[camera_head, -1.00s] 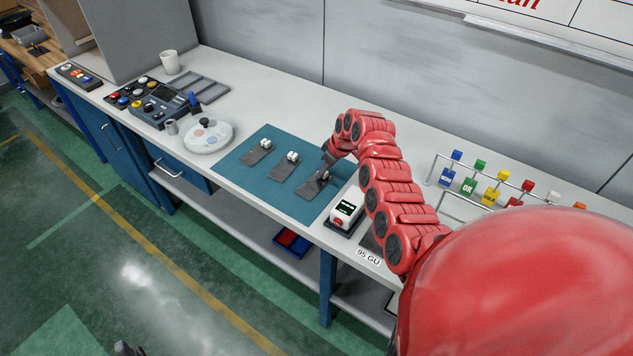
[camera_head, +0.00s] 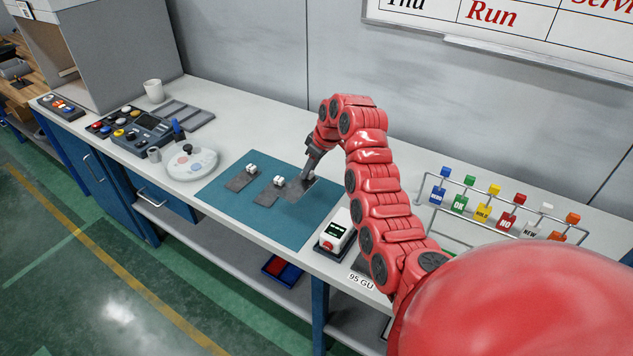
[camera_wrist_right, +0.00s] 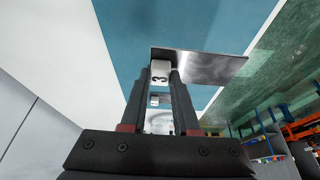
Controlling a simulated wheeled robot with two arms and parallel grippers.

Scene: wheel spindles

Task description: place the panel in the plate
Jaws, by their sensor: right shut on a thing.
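My right gripper (camera_head: 308,176) is shut on a dark grey flat panel (camera_head: 298,190) by its small white block. The held panel appears a little above the teal mat. In the right wrist view, the fingers (camera_wrist_right: 160,78) close around the white block and the metallic panel (camera_wrist_right: 212,66) sticks out to the right. Two similar panels lie on the mat, a left one (camera_head: 242,180) and a middle one (camera_head: 268,194), each with a white block. A round white plate (camera_head: 204,170) with pale coloured spots and a dark knob stands left of the mat. My left gripper is out of view.
The teal mat (camera_head: 300,228) is bare at its front. A white device (camera_head: 336,230) with a green display stands right of it. A grey compartment tray (camera_head: 196,117) and control box (camera_head: 150,128) are at the left. A rack with coloured tags (camera_head: 482,211) is at the right.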

